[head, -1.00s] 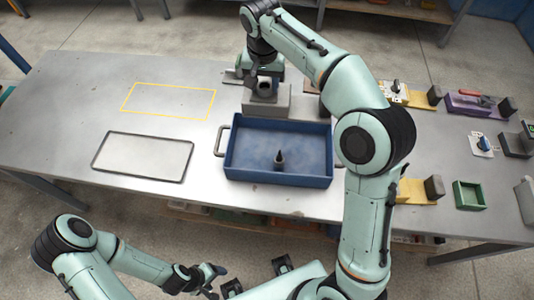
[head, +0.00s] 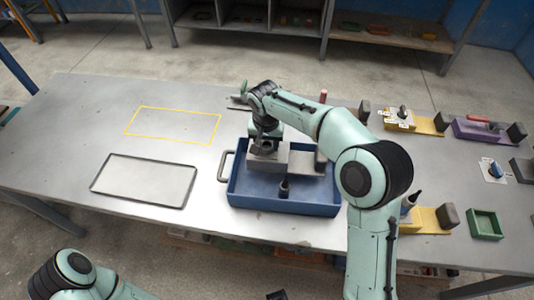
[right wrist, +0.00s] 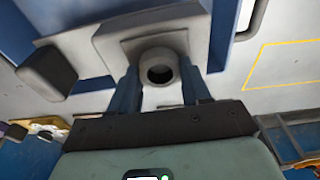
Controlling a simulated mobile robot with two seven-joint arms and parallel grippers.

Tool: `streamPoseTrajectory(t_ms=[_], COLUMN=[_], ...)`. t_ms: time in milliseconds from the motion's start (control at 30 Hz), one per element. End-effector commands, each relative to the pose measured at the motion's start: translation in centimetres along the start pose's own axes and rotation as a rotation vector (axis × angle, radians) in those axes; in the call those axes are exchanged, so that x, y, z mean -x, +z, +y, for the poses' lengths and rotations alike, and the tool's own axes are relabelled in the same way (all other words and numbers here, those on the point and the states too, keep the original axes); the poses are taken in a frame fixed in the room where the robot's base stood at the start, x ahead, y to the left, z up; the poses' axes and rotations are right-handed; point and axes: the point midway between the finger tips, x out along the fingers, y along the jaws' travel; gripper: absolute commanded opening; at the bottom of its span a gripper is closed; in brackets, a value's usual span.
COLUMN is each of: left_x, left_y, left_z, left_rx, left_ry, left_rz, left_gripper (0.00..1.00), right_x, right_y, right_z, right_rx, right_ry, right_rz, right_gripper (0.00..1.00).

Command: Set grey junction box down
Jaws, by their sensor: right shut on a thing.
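The grey junction box (head: 268,162) is held in my right gripper (head: 264,143), over the rear part of the blue tray (head: 237,194). In the right wrist view, the box (right wrist: 195,38) with its round collar (right wrist: 158,67) sits between the two blue fingers of the gripper (right wrist: 160,88). I cannot tell whether the box touches the tray floor. My left gripper is out of view; only part of the left arm shows at the lower left.
A grey plate with a dark block (head: 320,161) lies right of the box. A dark cone-tipped object (head: 284,188) stands in the tray. A yellow outline (head: 174,124) and a pale rimmed mat (head: 146,181) lie clear on the left. Fixtures and a green bin (head: 485,224) are at right.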

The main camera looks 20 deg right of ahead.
Motion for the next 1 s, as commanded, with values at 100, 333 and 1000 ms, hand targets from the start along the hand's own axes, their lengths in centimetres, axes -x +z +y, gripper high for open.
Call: streamPoseTrajectory(t_ms=[100,333,1000], left_x=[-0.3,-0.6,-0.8], left_y=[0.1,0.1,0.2], left_z=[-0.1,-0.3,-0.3], left_rx=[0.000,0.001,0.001], left_ry=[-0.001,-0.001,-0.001], left_rz=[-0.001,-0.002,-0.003], left_gripper=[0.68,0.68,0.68], right_x=[-2.1,-5.1,-5.5], right_y=[0.3,0.8,0.9], right_z=[0.1,0.1,0.1], right_rx=[0.000,0.000,0.000], right_ry=[0.003,0.001,0.001], right_rz=[-0.003,-0.001,-0.001], right_gripper=[0.00,0.00,0.73])
